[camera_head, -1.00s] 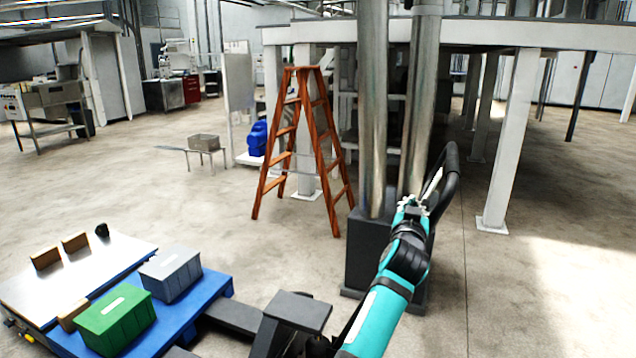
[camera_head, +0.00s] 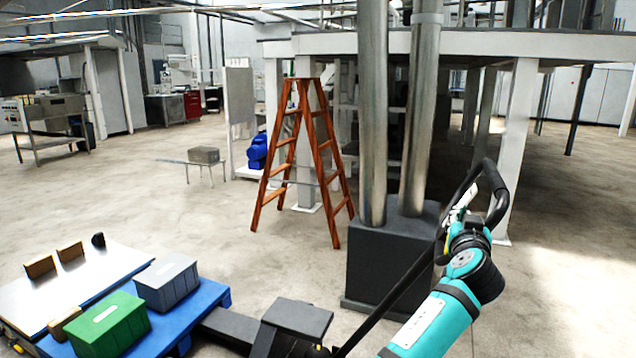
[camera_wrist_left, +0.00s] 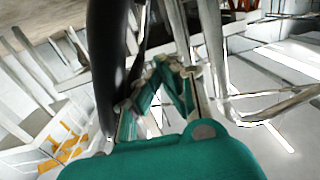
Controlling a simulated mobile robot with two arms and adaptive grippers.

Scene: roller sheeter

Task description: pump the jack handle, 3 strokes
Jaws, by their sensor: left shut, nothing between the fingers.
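The jack handle is a black loop (camera_head: 508,205) on a long dark shaft (camera_head: 398,290) that slants up to the right from the bottom middle of the head view. My left gripper (camera_head: 461,208), on the teal arm, is at the left side of the loop, with its fingers shut and nothing between them. In the left wrist view the black handle bar (camera_wrist_left: 110,60) runs just left of the gripper fingers (camera_wrist_left: 163,88). I cannot tell whether they touch. The lower end of the shaft is out of frame. My right gripper is not in view.
A blue pallet (camera_head: 215,297) with a green crate (camera_head: 107,325) and a grey crate (camera_head: 168,280) stands at lower left. A dark block (camera_head: 375,265) with two metal columns stands just behind the shaft. A wooden ladder (camera_head: 283,165) is farther back. Open floor lies at left.

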